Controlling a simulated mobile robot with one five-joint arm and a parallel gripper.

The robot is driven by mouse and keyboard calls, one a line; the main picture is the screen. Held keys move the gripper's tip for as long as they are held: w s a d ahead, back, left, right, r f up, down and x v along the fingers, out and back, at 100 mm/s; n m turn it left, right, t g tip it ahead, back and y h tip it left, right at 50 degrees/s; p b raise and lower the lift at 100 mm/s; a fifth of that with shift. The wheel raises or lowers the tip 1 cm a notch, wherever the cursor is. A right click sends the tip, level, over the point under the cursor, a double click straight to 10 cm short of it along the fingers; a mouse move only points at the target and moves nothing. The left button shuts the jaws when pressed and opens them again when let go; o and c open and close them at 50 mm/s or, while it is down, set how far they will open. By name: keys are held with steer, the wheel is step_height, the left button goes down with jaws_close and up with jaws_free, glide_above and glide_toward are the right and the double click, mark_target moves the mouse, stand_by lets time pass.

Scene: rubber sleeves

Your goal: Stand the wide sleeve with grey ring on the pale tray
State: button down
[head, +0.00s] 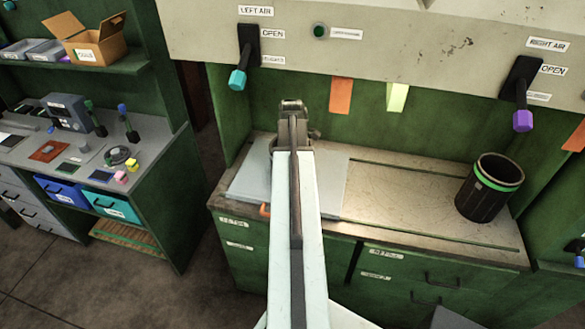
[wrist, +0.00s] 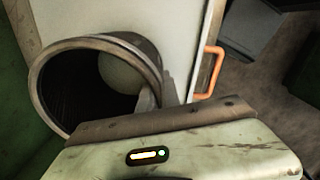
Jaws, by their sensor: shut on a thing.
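My gripper (wrist: 153,98) is shut on the wall of a wide, dark, hollow sleeve (wrist: 66,88) with a grey-brown rim, seen in the wrist view. Its open end faces the camera, and one fingertip shows by the rim. Any grey ring around its outside is hard to make out. The pale tray (wrist: 182,35) lies beyond it, with an orange handle (wrist: 210,72). In the head view the tray (head: 246,183) lies on the left of the bench, and my arm hides the held sleeve almost wholly. I cannot tell whether the sleeve touches the tray.
A dark sleeve with a green ring (head: 491,188) stands upright at the bench's right end. The bench top (head: 420,195) between it and the tray is clear. Valve handles with teal (head: 237,79) and purple (head: 522,121) grips hang from the panel above.

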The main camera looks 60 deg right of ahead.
steer(key=c, duration=1.6)
jaws_free()
steer(key=shift+o, duration=0.2)
step_height(320, 180, up, 12)
steer(key=p, duration=1.2)
steer(key=shift+r+p, duration=0.25)
steer(key=shift+p, duration=0.1)
steer(key=shift+f, duration=0.15)
